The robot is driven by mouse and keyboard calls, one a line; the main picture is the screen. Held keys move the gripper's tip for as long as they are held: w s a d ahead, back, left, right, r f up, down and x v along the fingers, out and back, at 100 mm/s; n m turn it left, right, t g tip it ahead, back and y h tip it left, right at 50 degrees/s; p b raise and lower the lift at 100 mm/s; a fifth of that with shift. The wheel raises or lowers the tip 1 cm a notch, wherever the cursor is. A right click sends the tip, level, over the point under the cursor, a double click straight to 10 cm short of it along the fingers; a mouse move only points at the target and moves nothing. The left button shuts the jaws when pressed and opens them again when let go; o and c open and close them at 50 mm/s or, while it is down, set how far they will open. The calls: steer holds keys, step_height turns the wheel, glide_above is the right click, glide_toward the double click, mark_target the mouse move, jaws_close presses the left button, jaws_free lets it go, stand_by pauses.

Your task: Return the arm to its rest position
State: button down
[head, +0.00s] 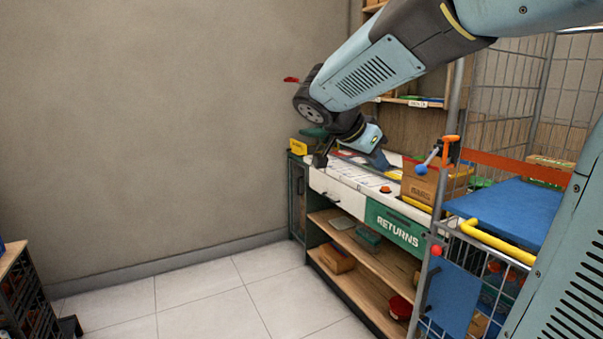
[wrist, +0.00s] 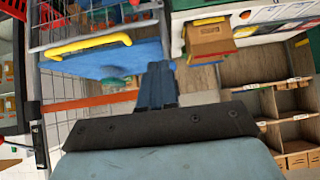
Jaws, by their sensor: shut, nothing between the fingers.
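My arm reaches in from the upper right of the head view and bends down over the returns counter (head: 345,170). My gripper (head: 380,161) is above the counter, left of a cardboard box (head: 428,184). In the wrist view my gripper's blue fingers (wrist: 157,68) are together with nothing between them. The arm's wrist hides part of the counter's back. I cannot tell the exact gap between fingertips and counter.
A wire cart with a blue panel (head: 515,212) and yellow handle (head: 495,243) stands at the right, near my arm. Shelves under the counter hold bins. A wooden pigeonhole shelf (wrist: 257,100) shows in the wrist view.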

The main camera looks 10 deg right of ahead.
steer(key=s+a+f+n+t+y, duration=0.1)
steer(key=s+f+n+y, duration=0.2)
steer(key=s+n, duration=0.4)
steer(key=s+a+f+n+t+y, duration=0.1)
steer(key=s+f+n+y, duration=0.3)
steer(key=s, duration=0.7)
steer(key=a+n+y, duration=0.1)
steer(key=n, duration=0.1)
steer(key=shift+n+y, duration=0.3)
steer(key=shift+n, duration=0.1)
steer(key=shift+w+d+f, duration=0.1)
steer(key=shift+d, duration=0.05)
